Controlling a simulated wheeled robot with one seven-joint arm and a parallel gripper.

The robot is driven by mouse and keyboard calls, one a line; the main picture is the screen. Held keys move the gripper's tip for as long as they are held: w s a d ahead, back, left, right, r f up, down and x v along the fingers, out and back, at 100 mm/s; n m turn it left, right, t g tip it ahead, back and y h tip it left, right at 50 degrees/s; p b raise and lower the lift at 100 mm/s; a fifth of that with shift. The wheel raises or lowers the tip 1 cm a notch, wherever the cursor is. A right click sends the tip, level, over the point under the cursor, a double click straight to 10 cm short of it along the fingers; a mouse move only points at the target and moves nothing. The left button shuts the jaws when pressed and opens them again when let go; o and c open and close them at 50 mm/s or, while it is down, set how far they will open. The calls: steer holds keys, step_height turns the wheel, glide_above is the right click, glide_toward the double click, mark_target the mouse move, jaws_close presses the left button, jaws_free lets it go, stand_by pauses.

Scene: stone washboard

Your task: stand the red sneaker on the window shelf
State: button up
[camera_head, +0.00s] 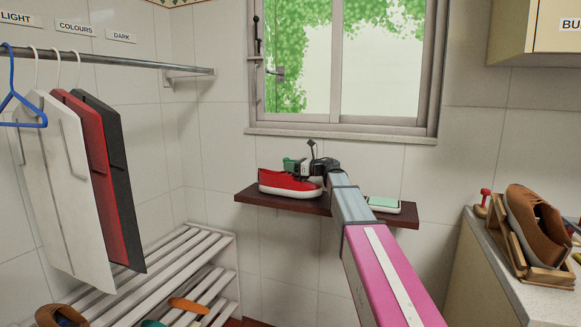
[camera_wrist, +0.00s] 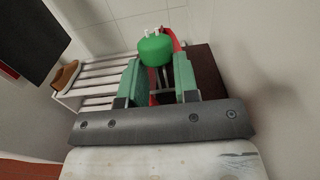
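The red sneaker (camera_head: 288,184) stands upright, white sole down, on the left part of the dark window shelf (camera_head: 310,206). My gripper (camera_head: 305,167) is just above and behind its right end in the head view; whether they touch is unclear. In the wrist view the two green-padded fingers (camera_wrist: 158,80) are spread with a gap between them. Slivers of red show there, beside and below a rounded green thing (camera_wrist: 155,52) with white nubs, which hides much of what lies beyond. The shelf's dark surface (camera_wrist: 208,72) shows right of the fingers.
A pale green and white item (camera_head: 383,204) lies on the shelf's right part, beside my arm. The window (camera_head: 340,130) is above. A slatted white rack (camera_head: 165,275) stands at lower left under hanging clothes. A brown shoe (camera_head: 535,225) sits on the right counter.

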steer(key=o, duration=0.4)
steer(key=shift+c, duration=0.2)
steer(key=shift+r, duration=0.15)
steer(key=v, duration=1.2)
